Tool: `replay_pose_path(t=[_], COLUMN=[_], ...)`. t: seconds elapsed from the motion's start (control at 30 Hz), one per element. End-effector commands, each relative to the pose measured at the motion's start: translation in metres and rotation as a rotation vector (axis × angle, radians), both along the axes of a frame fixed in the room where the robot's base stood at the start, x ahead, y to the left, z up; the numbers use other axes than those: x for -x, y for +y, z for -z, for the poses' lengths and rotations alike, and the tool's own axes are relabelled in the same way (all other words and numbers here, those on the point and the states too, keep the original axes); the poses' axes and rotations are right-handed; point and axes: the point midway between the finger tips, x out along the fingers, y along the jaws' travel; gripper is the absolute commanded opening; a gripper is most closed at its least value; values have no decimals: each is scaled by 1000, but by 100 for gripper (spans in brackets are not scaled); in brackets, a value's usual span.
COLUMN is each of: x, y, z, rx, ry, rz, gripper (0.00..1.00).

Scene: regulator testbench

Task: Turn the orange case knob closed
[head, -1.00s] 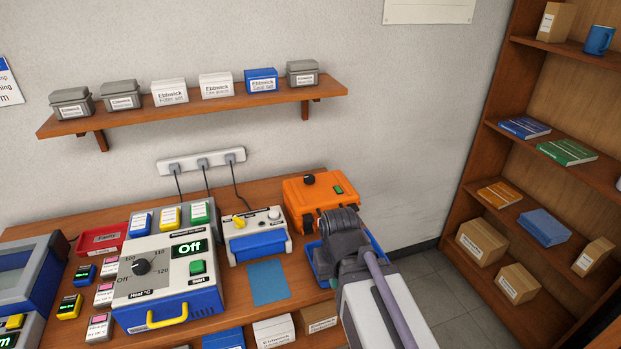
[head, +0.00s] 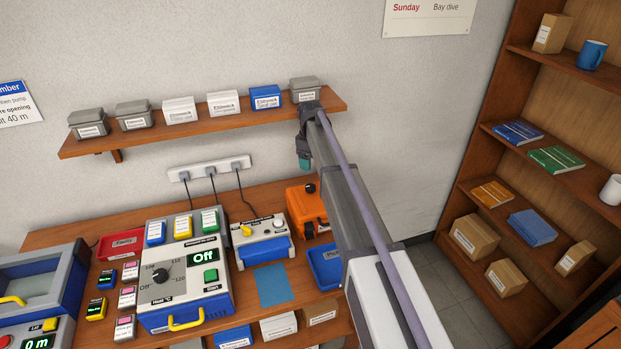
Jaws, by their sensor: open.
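The orange case (head: 303,212) stands on the bench at its back right. Its right part is hidden behind my arm. A black knob (head: 310,188) sits on top of the case. My gripper (head: 304,164) hangs from the raised arm above the case and the knob, apart from both. Only a small dark and teal part of it shows, and its fingers are hard to make out. Nothing shows held in it.
A blue tray (head: 325,268) lies in front of the case, partly behind my arm. A white-and-blue box with a yellow lever (head: 262,240) stands left of the case. A wall shelf (head: 215,125) with several boxes is above. A blue mat (head: 273,285) is clear.

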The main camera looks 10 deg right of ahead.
Motion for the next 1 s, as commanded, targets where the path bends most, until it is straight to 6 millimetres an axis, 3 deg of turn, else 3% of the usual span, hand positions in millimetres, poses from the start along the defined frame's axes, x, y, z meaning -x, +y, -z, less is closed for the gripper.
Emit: replay_pose_path(t=[0.27,0.7,1.0], x=[4,4,4], y=[0,0,0], z=[12,104,109], rx=[0,0,0], ry=[0,0,0], rz=[-35,-32,-32], gripper=[65,65,65])
